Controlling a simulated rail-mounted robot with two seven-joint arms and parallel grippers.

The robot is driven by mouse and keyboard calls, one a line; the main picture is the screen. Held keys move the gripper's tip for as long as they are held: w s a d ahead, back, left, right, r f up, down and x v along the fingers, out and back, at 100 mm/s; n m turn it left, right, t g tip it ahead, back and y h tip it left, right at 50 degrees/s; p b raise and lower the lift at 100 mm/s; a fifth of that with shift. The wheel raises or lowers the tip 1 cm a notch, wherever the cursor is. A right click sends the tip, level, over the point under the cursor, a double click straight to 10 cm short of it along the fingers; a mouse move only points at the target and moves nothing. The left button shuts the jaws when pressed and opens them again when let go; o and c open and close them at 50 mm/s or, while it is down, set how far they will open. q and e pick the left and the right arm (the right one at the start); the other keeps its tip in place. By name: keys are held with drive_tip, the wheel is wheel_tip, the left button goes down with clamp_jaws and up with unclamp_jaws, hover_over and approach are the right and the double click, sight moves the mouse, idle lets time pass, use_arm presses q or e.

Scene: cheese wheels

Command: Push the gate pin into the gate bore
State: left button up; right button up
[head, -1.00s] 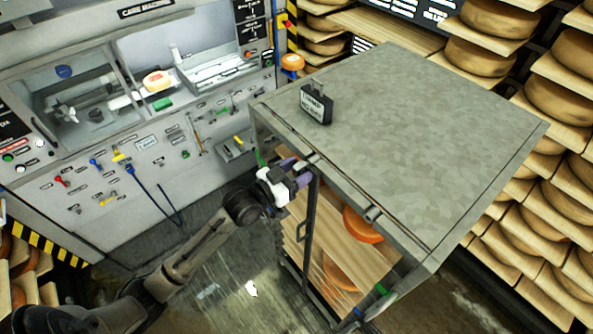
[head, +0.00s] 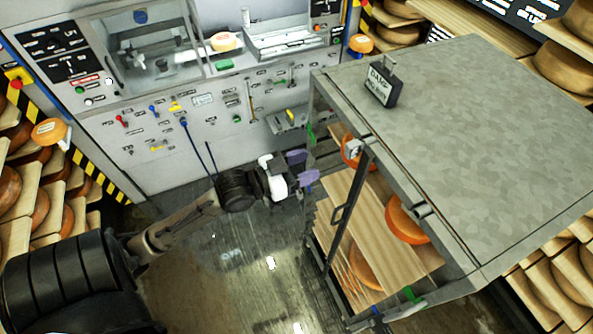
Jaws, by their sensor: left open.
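The metal cart (head: 480,130) stands at the right, with a grey top and a dark-framed gate (head: 350,215) with a handle on its front side. A small green part (head: 310,133) shows at the cart's far left corner, and another green part (head: 412,294) at its near lower edge. I cannot tell which part is the gate pin, and I cannot make out the bore. My left gripper (head: 302,168) has purple fingers spread apart with nothing seen between them. It is just left of the cart's front, near the far end of the gate. My right gripper is not in view.
Orange cheese wheels (head: 405,220) sit on wooden boards inside the cart. A dark sign block (head: 381,88) stands on the cart top. The grey machine panel (head: 215,115) with levers is behind. Cheese shelves flank both sides. Floor left of the cart is clear.

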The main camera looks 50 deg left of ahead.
use_arm(q)
drive_tip(key=shift+v, duration=0.95)
drive_tip(key=shift+c, duration=0.4)
